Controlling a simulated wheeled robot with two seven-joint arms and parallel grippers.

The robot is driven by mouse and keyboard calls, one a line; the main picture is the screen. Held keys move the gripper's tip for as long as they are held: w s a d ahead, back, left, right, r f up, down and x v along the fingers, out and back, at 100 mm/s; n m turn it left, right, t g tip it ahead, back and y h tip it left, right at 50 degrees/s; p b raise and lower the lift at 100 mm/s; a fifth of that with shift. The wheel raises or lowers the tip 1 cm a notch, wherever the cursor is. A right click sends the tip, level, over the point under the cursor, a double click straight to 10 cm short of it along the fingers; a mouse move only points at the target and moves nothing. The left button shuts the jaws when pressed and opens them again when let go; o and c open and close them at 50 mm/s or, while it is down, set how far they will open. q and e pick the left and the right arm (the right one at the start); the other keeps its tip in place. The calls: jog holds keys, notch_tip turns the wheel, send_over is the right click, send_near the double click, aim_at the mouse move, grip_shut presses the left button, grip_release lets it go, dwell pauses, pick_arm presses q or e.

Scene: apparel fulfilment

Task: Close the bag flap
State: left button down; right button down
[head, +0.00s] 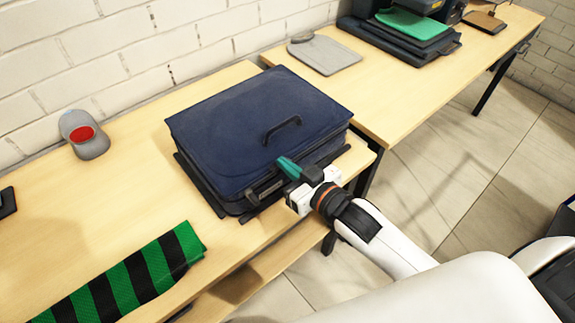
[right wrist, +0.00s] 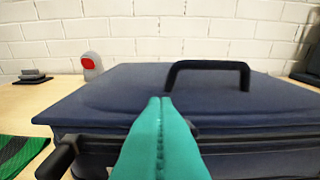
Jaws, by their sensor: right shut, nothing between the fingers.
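A dark blue bag (head: 245,115) lies on the near wooden table. Its flap lies over the top, and a black handle (head: 281,129) stands on the flap. In the right wrist view the flap (right wrist: 210,95) spreads behind the fingers, with the handle (right wrist: 210,66) up on it. My right gripper (head: 283,163) is at the bag's front edge, its green fingers together and empty. The fingers (right wrist: 161,105) also fill the lower middle of the right wrist view. Whether they touch the bag I cannot tell. My left gripper is not in view.
A grey cap with a red patch (head: 84,134) lies near the wall. A green and black striped cloth (head: 130,275) lies at the table's front left. A second table (head: 380,80) to the right holds a grey board (head: 324,54) and dark cases. Bare tabletop lies left of the bag.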

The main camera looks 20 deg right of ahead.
jog(key=shift+s+f+g, duration=0.2)
jog(key=shift+f+g, duration=0.1)
jog(key=shift+f, duration=0.4)
jog(key=r+p, duration=0.1)
jog(key=w+r+p, duration=0.1)
jog(key=r+p, duration=0.3)
jog(key=shift+w+a+r, duration=0.2)
jog(key=shift+w+a, duration=0.05)
jog(key=shift+w, duration=0.15)
jog(key=f+b+v, duration=0.2)
jog(key=v, duration=0.7)
jog(key=shift+s+r+b, duration=0.3)
jog(key=shift+s+b, duration=0.05)
jog(key=shift+s, duration=0.25)
jog(key=shift+d+f, duration=0.1)
jog(key=shift+d, duration=0.05)
